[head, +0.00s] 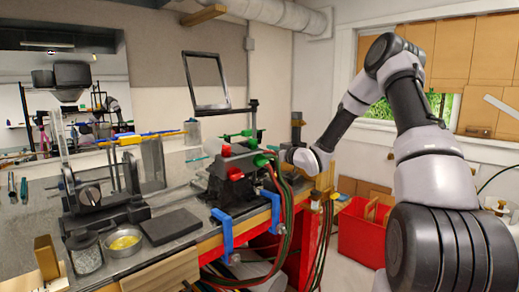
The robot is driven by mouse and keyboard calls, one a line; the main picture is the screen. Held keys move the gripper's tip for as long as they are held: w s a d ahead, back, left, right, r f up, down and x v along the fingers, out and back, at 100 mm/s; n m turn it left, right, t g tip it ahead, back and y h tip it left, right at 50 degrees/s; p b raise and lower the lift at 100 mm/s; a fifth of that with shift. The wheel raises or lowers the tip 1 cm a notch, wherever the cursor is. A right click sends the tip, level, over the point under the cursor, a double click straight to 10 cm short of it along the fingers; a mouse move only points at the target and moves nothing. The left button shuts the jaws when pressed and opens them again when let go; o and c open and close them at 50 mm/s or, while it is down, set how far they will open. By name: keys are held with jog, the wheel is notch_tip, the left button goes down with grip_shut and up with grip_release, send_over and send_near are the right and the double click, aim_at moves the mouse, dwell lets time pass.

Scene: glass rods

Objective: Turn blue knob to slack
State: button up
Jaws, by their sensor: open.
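A dark torch stand (222,185) sits on the workbench, with red knobs (235,173) and green knobs (259,160) on it. I cannot make out a distinct blue knob; the clear blue parts here are the clamps (228,232) on the bench edge. My arm reaches in from the right. My gripper (288,156) is open, just right of the green knobs. Its fingertips are small and partly hidden, and I cannot tell whether they touch anything.
Red and green hoses (287,225) hang off the bench edge below my gripper. A lathe-like fixture (92,200), a dark slab (171,226), a glass jar (85,252) and a metal bowl (124,242) stand at left. A red bin (362,235) is on the floor.

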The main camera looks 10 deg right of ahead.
jog(key=shift+x, duration=2.15)
grip_shut()
jog(key=shift+s+a+f+n, duration=0.1)
jog(key=shift+n, duration=4.4)
jog(key=shift+s+a+f+n, duration=0.1)
jog(key=shift+f+n, duration=0.05)
jog(key=shift+n, duration=4.35)
